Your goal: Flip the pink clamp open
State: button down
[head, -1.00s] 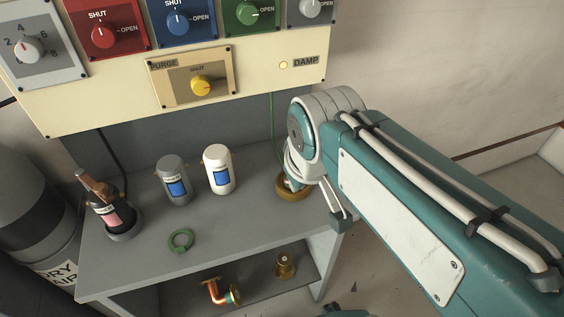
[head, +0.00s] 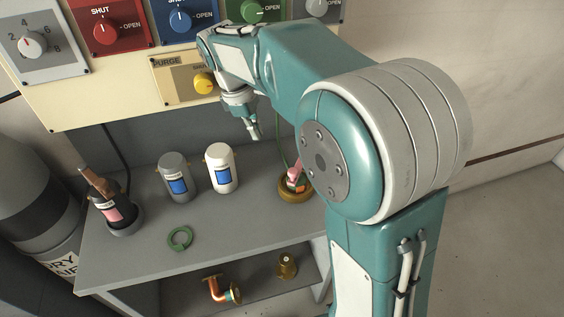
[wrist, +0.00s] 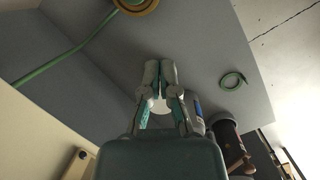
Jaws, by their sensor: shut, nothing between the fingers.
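The pink clamp (head: 295,177) stands in a round brass fitting at the right end of the grey bench. My arm partly covers that fitting (head: 291,196) from the right. In the wrist view only part of the brass fitting (wrist: 137,4) shows, cut off at the top edge, and I cannot make out the clamp there. My gripper (head: 257,137) is shut and empty, pointing down above the bench, up and left of the clamp and apart from it. Its closed fingers (wrist: 160,66) also show in the wrist view.
A white bottle (head: 221,170) and a grey bottle (head: 175,178) stand left of the clamp. A green ring (head: 180,239) lies in front, and a dark bottle (head: 103,200) stands further left. The control panel (head: 130,112) rises behind. A green hose (wrist: 70,55) leads to the brass fitting.

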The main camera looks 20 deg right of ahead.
jog(key=shift+w+a+f+n+g+h, duration=0.15)
jog(key=shift+w+a+f+n, duration=0.2)
jog(key=shift+w+f, duration=0.25)
jog(key=shift+w+a+f+n+g+h, duration=0.15)
jog(key=shift+w+a+f+n, duration=0.2)
jog(key=shift+w, duration=0.45)
jog(key=shift+d+f, duration=0.15)
jog(key=s+d+f, duration=0.3)
jog(key=d+f, duration=0.3)
jog(key=f, duration=0.4)
jog(key=shift+s+d, duration=0.15)
jog(key=shift+s, duration=0.05)
jog(key=shift+s, duration=0.1)
